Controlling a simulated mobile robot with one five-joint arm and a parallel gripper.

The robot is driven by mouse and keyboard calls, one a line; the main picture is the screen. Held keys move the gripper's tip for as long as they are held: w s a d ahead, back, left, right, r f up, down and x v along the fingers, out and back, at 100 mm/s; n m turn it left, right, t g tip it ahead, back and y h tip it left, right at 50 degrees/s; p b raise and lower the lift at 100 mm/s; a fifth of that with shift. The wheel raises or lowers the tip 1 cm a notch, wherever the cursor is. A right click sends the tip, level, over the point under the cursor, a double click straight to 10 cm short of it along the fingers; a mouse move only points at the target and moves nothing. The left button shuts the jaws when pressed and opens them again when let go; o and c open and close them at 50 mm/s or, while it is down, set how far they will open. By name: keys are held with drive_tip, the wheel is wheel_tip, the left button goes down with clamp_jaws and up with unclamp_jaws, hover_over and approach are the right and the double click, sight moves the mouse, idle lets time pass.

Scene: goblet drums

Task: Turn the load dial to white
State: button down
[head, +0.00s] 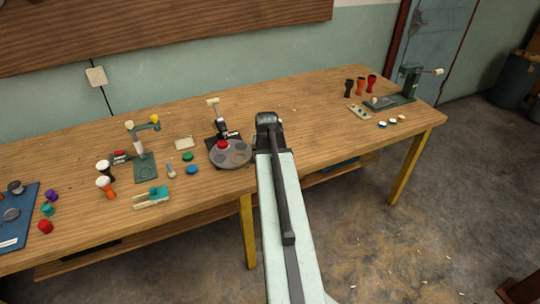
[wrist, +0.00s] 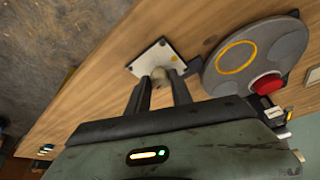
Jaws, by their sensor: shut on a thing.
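In the wrist view the load dial is a white plate (wrist: 148,60) on the wooden bench, with a pale knob (wrist: 158,73) standing on it. A yellow dot shows on the plate's right side, with small dark marks near its corners. My gripper (wrist: 160,82) is shut on the knob, one dark finger on each side. The fingers hide part of the knob and plate, so I cannot tell which mark the knob points to. In the head view my arm hides the dial and the fingertips.
A grey round turntable (head: 230,161) with a red piece (head: 223,145) stands close left of my arm; the wrist view shows it beside the dial. Small drums and tools crowd the bench's left. A green press (head: 392,103) and several drums stand far right. The bench (head: 315,115) right of my arm is mostly clear.

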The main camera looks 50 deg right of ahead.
drive_tip(key=shift+w+d+m+g+h, duration=0.1)
drive_tip(key=shift+m+g+h, duration=0.35)
drive_tip(key=shift+m, duration=1.25)
drive_tip(key=c, duration=1.1)
unclamp_jaws()
drive_tip(key=shift+c, duration=0.2)
drive_tip(key=p+v, duration=0.7)
drive_tip(key=v, duration=0.1)
drive_tip(key=shift+w, duration=0.1)
